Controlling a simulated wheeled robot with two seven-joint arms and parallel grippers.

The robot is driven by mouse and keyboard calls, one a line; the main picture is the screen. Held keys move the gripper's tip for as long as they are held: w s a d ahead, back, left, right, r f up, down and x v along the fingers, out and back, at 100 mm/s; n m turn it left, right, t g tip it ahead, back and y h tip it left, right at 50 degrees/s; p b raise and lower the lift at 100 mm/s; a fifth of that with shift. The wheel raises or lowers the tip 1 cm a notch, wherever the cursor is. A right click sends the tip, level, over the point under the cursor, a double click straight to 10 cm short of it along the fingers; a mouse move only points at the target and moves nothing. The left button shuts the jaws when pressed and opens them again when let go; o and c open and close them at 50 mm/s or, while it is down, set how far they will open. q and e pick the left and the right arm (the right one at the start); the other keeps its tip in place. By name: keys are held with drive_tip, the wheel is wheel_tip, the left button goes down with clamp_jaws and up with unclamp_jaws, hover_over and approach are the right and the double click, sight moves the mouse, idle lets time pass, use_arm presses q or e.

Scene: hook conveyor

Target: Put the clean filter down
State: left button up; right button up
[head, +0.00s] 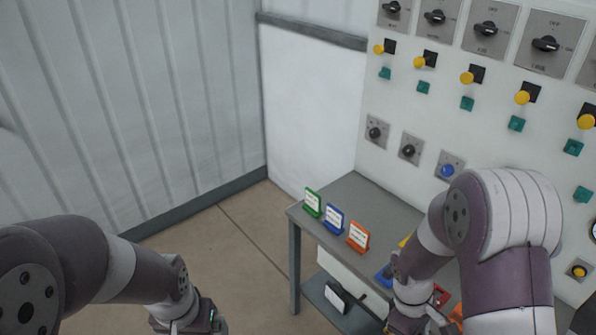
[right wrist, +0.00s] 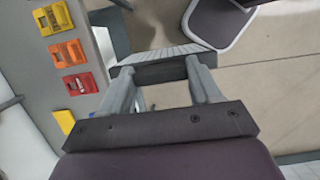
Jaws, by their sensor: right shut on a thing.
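In the right wrist view, my right gripper (right wrist: 165,70) is shut on a filter (right wrist: 165,52) with pale pleats and a dark frame edge. The filter sits between the two fingertips, with floor visible beyond it. In the head view my right gripper (head: 412,325) is at the bottom edge, beside the table's front; the filter cannot be made out there. My left gripper (head: 192,318) is at the bottom left over the floor, partly cut off, and its fingers cannot be judged.
A grey table (head: 352,190) carries green (head: 313,203), blue (head: 334,219) and orange (head: 358,237) signs. Small yellow, orange and red blocks (right wrist: 68,53) lie on it. A dark labelled item (head: 337,297) is on its lower shelf. A control panel (head: 400,100) stands behind. Floor at left is clear.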

drive_tip(key=shift+s+a+m, duration=0.1)
drive_tip(key=shift+s+m, duration=0.15)
drive_tip(key=shift+m, duration=0.05)
drive_tip(key=w+a+f+m+y+b, duration=0.1)
drive_tip(key=w+a+f+m+b, duration=0.1)
drive_tip(key=w+f, duration=0.3)
drive_tip(key=w+a+f+m+y+b, duration=0.1)
drive_tip(key=w+a+f+m+b, duration=0.1)
drive_tip(key=w+f+m, duration=0.3)
drive_tip(key=w+b, duration=0.1)
drive_tip(key=w, duration=0.2)
drive_tip(key=shift+g, duration=0.4)
drive_tip(key=shift+f, duration=0.1)
